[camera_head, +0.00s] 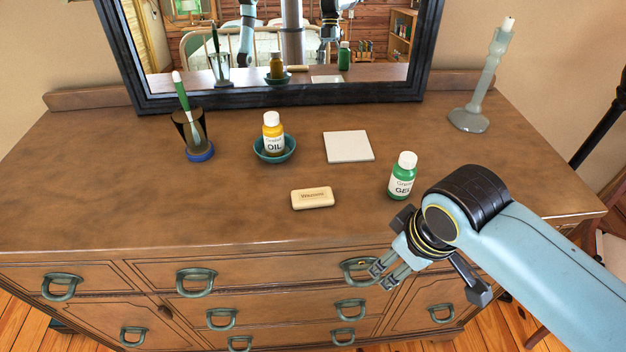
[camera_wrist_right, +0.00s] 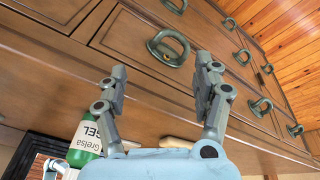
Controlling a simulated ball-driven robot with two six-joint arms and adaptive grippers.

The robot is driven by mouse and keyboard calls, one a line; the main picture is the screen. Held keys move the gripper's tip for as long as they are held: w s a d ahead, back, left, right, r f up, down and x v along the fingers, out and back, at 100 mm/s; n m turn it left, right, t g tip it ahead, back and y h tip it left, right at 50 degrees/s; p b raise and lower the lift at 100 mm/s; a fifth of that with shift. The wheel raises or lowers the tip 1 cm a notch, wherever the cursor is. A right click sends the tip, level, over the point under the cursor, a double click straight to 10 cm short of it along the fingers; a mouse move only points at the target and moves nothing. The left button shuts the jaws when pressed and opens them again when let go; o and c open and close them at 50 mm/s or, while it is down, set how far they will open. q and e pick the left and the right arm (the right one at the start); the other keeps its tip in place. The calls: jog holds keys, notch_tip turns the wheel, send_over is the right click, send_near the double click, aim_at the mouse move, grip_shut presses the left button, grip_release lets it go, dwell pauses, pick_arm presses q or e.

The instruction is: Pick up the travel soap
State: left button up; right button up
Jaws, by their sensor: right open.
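The travel soap, a small cream bar with printed lettering (camera_head: 312,198), lies flat on the dresser top near its front edge. A cream edge, seemingly the soap (camera_wrist_right: 176,142), shows partly hidden behind my gripper in the right wrist view. My right gripper (camera_head: 383,277) is open and empty, in front of the drawers, below and to the right of the soap. Its two spread fingers (camera_wrist_right: 162,72) point toward a drawer handle in the right wrist view. My left gripper is not directly in view.
A green gel bottle (camera_head: 402,176) stands right of the soap, near my right arm. An oil bottle (camera_head: 272,133) stands in a teal dish (camera_head: 257,150). A white square tile (camera_head: 348,147), toothbrush cup (camera_head: 190,135), candlestick (camera_head: 478,95) and mirror (camera_head: 290,100) are farther back.

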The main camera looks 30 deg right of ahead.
notch_tip(320, 180, up, 7)
jog(key=w+p, duration=0.1)
jog(key=p, duration=0.1)
jog(key=w+n, duration=0.1)
jog(key=w, duration=0.1)
jog(key=w+a+n, duration=0.1)
jog(key=w+n, duration=0.1)
jog(key=w, duration=0.1)
jog(key=w+n+g, duration=0.1)
jog(key=w+n, duration=0.1)
jog(key=shift+w+a+r+p, duration=0.25)
jog(key=shift+w+a+p, duration=0.05)
jog(key=shift+w+a, duration=0.05)
jog(key=w+a+r+n+g+y+p, duration=0.1)
jog(key=w+a+r+n+g+p, duration=0.15)
jog(key=w+r+n, duration=0.55)
jog(key=m, duration=0.1)
send_over(317, 194)
jog(key=shift+t, duration=0.35)
jog(key=f, duration=0.7)
jog(key=shift+w+d+b, duration=0.2)
jog(key=shift+d+b, duration=0.1)
jog(key=f, duration=0.1)
jog(key=f+p, duration=0.1)
jog(key=f, duration=0.3)
jog(key=shift+s+a, duration=0.3)
jog(key=shift+s, duration=0.05)
jog(key=shift+w+f, duration=0.1)
jog(key=shift+f, duration=0.2)
jog(key=c, duration=1.2)
